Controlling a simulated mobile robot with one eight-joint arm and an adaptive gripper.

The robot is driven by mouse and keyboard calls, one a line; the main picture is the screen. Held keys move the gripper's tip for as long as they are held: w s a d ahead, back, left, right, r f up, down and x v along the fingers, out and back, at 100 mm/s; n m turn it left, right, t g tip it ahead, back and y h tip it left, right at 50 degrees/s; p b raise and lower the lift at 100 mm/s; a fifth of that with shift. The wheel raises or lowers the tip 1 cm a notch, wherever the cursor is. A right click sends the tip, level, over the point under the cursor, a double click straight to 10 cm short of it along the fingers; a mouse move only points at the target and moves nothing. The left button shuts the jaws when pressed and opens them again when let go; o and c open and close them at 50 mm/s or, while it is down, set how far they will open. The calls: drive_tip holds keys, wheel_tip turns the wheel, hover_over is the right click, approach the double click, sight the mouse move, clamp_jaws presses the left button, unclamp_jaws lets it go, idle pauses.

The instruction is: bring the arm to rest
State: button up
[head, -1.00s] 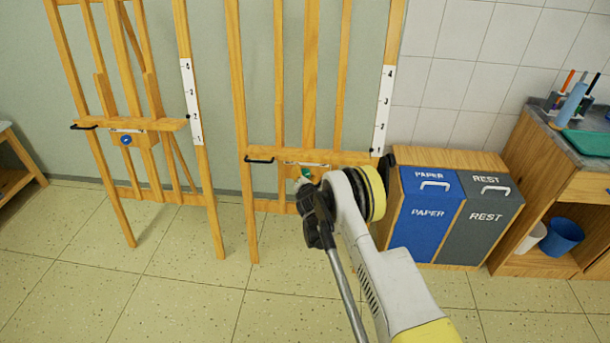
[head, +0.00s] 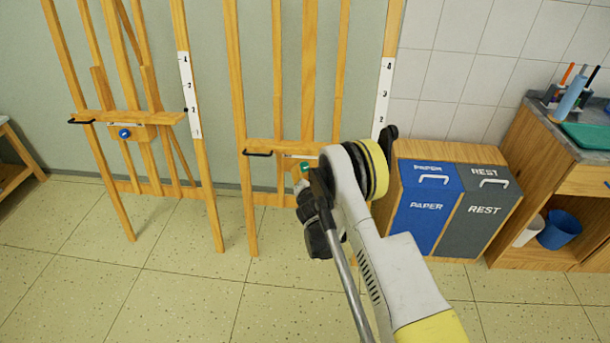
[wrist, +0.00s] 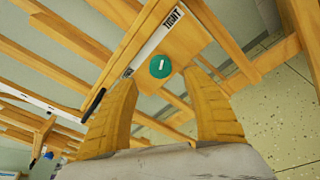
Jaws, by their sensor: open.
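My arm reaches from the lower right of the head view toward the right-hand easel (head: 245,130). My gripper (wrist: 164,92) shows in the wrist view with its two yellow fingers spread wide and nothing between them. Beyond the fingers is the easel's wooden block with a round green knob (wrist: 160,66) bearing a white mark. A label strip above the knob reads "TIGHT". The fingers look apart from the knob. In the head view the green knob (head: 304,167) shows just above my dark wrist parts; the fingers cannot be made out there.
A second easel (head: 190,145) with a blue knob (head: 125,133) stands at the left. Right of my arm are a blue paper bin (head: 425,212) and a grey rest bin (head: 481,217), then a wooden counter (head: 522,160). The floor in front is clear.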

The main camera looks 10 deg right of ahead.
drive_tip(key=s+d+r+m+g, duration=0.1)
drive_tip(key=s+r+m, duration=0.3)
drive_tip(key=r, duration=0.5)
drive_tip(key=s+d+r+m+g, duration=0.1)
drive_tip(key=s+r+m, duration=0.4)
drive_tip(key=r, duration=0.4)
drive_tip(key=s+d+r+m+g, duration=0.15)
drive_tip(key=s+r+m, duration=0.25)
drive_tip(key=r, duration=0.6)
drive_tip(key=s+r+m+g, duration=0.1)
drive_tip(key=s+r+m, duration=0.15)
drive_tip(key=s, duration=0.55)
drive_tip(key=s+r+m+g, duration=0.15)
drive_tip(key=s+m, duration=0.25)
drive_tip(key=s, duration=0.4)
drive_tip(key=s+a+f+m+g+y, duration=0.1)
drive_tip(key=s+m, duration=0.6)
drive_tip(key=s, duration=1.1)
drive_tip(key=shift+a+f+y, duration=0.4)
drive_tip(key=shift+a+f, duration=0.35)
drive_tip(key=shift+f, duration=0.1)
